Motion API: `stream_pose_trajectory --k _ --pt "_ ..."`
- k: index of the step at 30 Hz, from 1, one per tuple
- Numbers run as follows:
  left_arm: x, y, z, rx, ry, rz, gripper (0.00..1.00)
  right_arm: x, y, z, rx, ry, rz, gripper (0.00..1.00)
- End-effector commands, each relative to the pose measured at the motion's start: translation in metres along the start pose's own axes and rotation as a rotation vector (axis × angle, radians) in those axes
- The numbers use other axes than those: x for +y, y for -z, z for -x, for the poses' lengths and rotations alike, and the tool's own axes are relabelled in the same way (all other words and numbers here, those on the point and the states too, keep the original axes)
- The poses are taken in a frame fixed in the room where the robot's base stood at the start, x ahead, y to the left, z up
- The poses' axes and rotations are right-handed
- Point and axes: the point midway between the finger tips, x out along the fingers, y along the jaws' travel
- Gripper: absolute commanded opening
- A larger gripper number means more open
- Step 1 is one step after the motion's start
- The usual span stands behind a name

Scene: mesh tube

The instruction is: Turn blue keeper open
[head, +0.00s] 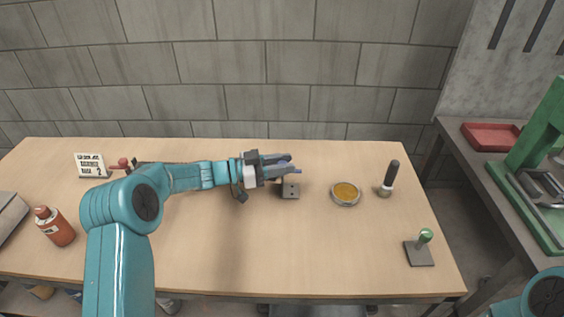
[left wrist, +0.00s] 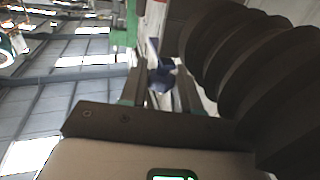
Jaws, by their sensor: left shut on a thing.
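The blue keeper (head: 283,165) shows as a small blue piece at the top of a grey metal block (head: 290,190) on the table. My left gripper (head: 287,166) reaches it from the left and is shut on it. In the left wrist view the blue keeper (left wrist: 161,72) lies between the two fingers of my left gripper (left wrist: 160,92). The fingers hide part of it, and I cannot tell how far it is turned. My right gripper is not in view; only part of my right arm shows at the bottom right.
A dish of yellow stuff (head: 345,193), a dark-handled tool (head: 389,178) and a green-knobbed plate (head: 420,250) stand to the right. The front middle of the wooden table (head: 270,255) is clear.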

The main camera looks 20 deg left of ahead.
Motion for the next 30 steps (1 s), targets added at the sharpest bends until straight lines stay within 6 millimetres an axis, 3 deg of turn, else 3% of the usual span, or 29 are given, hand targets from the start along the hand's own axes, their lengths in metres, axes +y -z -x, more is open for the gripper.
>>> stream_pose_trajectory --k 8,9,10,22,26,30 --pt "-0.001 0.005 -0.001 0.007 0.002 -0.005 0.01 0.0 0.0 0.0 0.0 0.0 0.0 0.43" --pt "-0.001 0.005 -0.001 0.008 0.002 -0.005 0.41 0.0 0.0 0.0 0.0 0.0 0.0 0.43" --pt "-0.001 0.005 -0.001 0.007 0.002 -0.005 0.51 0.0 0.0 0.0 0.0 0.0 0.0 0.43" --pt "-0.001 0.002 0.008 0.004 0.003 -0.003 0.51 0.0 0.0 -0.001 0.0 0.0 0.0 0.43" --pt "-0.001 0.001 0.033 0.003 0.005 -0.003 0.51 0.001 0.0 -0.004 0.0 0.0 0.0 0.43" --pt "-0.001 0.001 0.071 0.002 0.007 -0.003 0.51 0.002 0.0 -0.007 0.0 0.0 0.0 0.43"
